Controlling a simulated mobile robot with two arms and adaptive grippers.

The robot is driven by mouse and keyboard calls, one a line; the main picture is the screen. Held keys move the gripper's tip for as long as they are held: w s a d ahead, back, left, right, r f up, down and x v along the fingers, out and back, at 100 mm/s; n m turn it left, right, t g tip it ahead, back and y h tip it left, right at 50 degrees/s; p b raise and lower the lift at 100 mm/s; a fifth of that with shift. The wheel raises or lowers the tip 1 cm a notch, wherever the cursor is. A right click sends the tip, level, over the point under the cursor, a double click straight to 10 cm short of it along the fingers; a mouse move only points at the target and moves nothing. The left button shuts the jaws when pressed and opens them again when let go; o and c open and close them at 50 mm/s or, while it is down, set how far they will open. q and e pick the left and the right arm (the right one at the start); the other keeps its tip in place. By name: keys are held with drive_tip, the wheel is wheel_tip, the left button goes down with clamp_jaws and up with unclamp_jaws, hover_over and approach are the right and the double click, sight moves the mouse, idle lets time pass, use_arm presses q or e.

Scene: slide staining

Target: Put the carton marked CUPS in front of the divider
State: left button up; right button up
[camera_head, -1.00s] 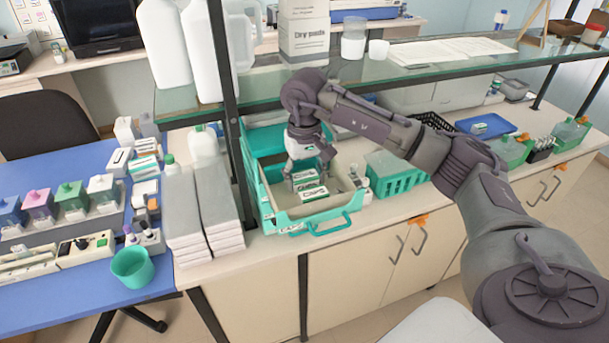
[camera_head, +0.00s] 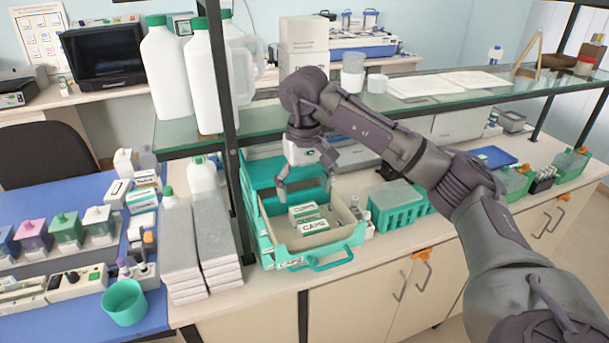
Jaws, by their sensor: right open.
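A teal case (camera_head: 352,238) with a light inner tray stands open on the bench, in the middle of the head view. Two white and green cartons lie in it, one behind the other. The front carton (camera_head: 313,227) has lettering that looks like CAPS, though it is small. The lettering on the rear carton (camera_head: 303,211) is too small to read. I cannot clearly make out the divider. My right gripper (camera_head: 306,184) is open and empty, fingers pointing down, above the rear of the case and apart from the cartons. My left gripper is not in view.
A glass shelf (camera_head: 420,90) on black posts (camera_head: 230,145) runs just behind and above my right arm. Stacked grey-white slabs (camera_head: 218,245) stand left of the case, a teal basket (camera_head: 398,210) right of it. A teal cup (camera_head: 125,303) stands on the blue mat.

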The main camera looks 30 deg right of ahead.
sight(305, 209)
wheel_tip(305, 209, up, 6)
drive_tip(key=shift+s, duration=0.1)
idle(0.8)
